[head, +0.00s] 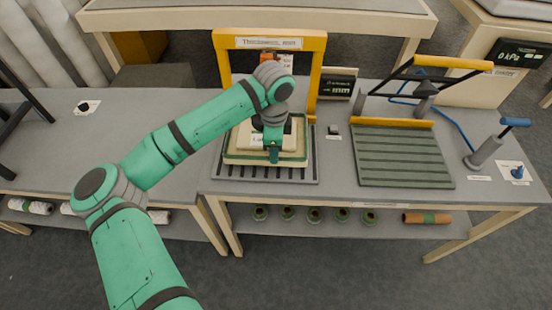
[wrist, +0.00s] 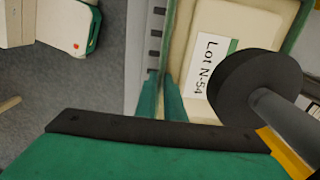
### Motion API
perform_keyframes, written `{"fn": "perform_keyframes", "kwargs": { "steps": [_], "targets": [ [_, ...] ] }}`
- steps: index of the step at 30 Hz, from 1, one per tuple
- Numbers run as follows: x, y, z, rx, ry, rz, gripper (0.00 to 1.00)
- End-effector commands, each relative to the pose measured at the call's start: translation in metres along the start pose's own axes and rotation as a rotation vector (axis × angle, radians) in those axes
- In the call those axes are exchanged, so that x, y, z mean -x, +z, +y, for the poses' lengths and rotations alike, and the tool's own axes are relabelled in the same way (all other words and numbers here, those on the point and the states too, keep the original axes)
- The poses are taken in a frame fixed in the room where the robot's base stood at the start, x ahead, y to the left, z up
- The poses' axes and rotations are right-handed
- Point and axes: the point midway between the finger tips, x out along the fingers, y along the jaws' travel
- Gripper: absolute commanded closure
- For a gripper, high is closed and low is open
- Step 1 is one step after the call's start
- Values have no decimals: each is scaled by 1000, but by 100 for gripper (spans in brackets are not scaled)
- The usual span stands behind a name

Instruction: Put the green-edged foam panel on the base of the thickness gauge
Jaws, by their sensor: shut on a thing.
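The foam panel (head: 233,156) is cream with a green edge. In the head view it lies over the slatted grey base (head: 228,176) of the thickness gauge, inside the yellow frame (head: 318,65). I cannot tell whether it touches the base. My gripper (head: 273,155) points down at the panel's near side and is shut on it. In the wrist view the fingers (wrist: 162,98) meet the panel's edge, and the panel (wrist: 185,50) shows a label reading "Lot N-54". A dark round foot (wrist: 240,85) on a grey rod is close above the panel, partly covering it.
A display reading "mm" (head: 338,86) stands right of the frame. Further right are a green slatted plate (head: 400,155) with a yellow-handled frame (head: 455,62), and a grey cylinder with a blue handle (head: 485,150). Several green rolls (head: 314,215) lie on the shelf below.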

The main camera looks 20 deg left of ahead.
Motion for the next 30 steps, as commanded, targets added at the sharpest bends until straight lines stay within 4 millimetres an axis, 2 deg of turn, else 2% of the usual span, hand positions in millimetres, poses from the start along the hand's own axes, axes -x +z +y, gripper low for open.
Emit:
{"fn": "perform_keyframes", "kwargs": {
  "steps": [7, 17, 18, 20, 30],
  "targets": [
    [-29, -2, 1, -4, 1, -1, 100],
    [-32, -4, 1, -7, 1, 1, 100],
    [-32, -4, 1, -7, 1, 0, 89],
    [-32, -4, 1, -8, 0, 0, 74],
    [-31, -3, 1, -6, 0, 0, 73]
  ]
}}
